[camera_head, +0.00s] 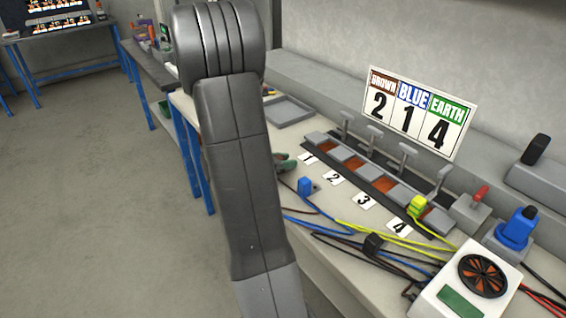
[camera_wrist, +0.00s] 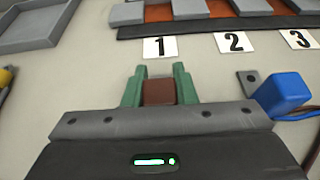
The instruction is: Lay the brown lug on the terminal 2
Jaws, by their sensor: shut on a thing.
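My gripper (camera_head: 285,163) is mostly hidden behind my arm in the head view. In the wrist view its green fingers (camera_wrist: 158,88) are shut on the brown lug (camera_wrist: 158,92). The lug is in front of the number 1 card (camera_wrist: 160,47), to the left of the number 2 card (camera_wrist: 233,42). Terminal 2 is the copper-coloured bay behind its card in the head view (camera_head: 354,163), and shows in part at the top of the wrist view (camera_wrist: 223,11). The lug is apart from it. The sign (camera_head: 415,110) reads brown 2, blue 1, earth 4.
A blue lug (camera_head: 305,186) lies to the right of my gripper. A yellow-green lug (camera_head: 416,204) is at terminal 4. Grey levers (camera_head: 375,136) rise behind the terminals. Cables and a fan unit (camera_head: 470,285) occupy the bench's front right. A grey tray (camera_head: 286,110) lies at the left.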

